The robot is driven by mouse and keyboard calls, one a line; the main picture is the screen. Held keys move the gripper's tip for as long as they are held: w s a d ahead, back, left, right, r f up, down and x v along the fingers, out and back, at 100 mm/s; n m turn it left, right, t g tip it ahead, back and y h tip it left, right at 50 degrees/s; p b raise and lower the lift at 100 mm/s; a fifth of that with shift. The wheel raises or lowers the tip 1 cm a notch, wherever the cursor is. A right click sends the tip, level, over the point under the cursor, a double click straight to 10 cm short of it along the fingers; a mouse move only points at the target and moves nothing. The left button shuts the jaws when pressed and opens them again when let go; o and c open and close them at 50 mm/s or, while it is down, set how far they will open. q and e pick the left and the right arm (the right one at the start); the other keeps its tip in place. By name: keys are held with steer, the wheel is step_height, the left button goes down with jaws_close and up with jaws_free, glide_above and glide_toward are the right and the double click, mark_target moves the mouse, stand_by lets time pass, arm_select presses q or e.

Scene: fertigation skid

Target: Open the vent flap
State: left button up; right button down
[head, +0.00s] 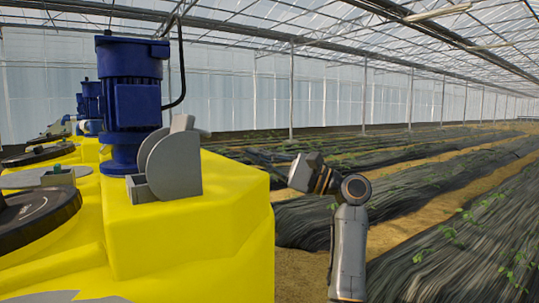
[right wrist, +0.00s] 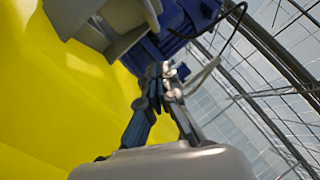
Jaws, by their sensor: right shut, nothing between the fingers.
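The vent flap seems to be the grey rounded plate (head: 158,151) in a grey bracket (head: 175,165) on top of the yellow tank (head: 190,230), just right of a blue motor. I cannot tell how far it is open. In the right wrist view, grey plates of this fitting (right wrist: 110,25) show at the upper left, cut off by the edge. My right gripper (right wrist: 163,85) has its fingertips together and empty, apart from the grey fitting. In the head view my right arm stands right of the tank, and its fingers are not clear. My left gripper is out of view.
The blue motor (head: 131,95) with a black cable (head: 181,75) rises close behind the fitting. More yellow tanks with dark round lids (head: 40,215) stand at the left. Covered crop rows (head: 440,200) lie to the right. The air between my right arm and the fitting is clear.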

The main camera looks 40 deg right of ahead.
steer(key=p+x, duration=0.2)
steer(key=x, duration=0.3)
steer(key=shift+w+a+r, duration=0.15)
steer(key=shift+w+r, duration=0.15)
steer(key=a, duration=0.1)
steer(key=a+r+p, duration=0.1)
steer(key=a, duration=0.1)
steer(key=shift+w+r, duration=0.1)
steer(key=shift+a, duration=0.25)
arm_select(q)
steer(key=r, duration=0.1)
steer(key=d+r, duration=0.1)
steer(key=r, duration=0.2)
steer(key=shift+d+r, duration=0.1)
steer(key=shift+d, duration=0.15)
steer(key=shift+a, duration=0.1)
arm_select(e)
steer(key=shift+d, duration=0.1)
arm_select(q)
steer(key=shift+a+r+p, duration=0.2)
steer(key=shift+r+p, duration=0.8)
steer(key=shift+p, duration=0.25)
arm_select(e)
steer(key=shift+a+r+n+g, duration=0.5)
steer(key=shift+r+n+g, duration=0.3)
steer(key=shift+r+n, duration=0.15)
steer(key=shift+w+f, duration=0.1)
steer(key=shift+f, duration=0.05)
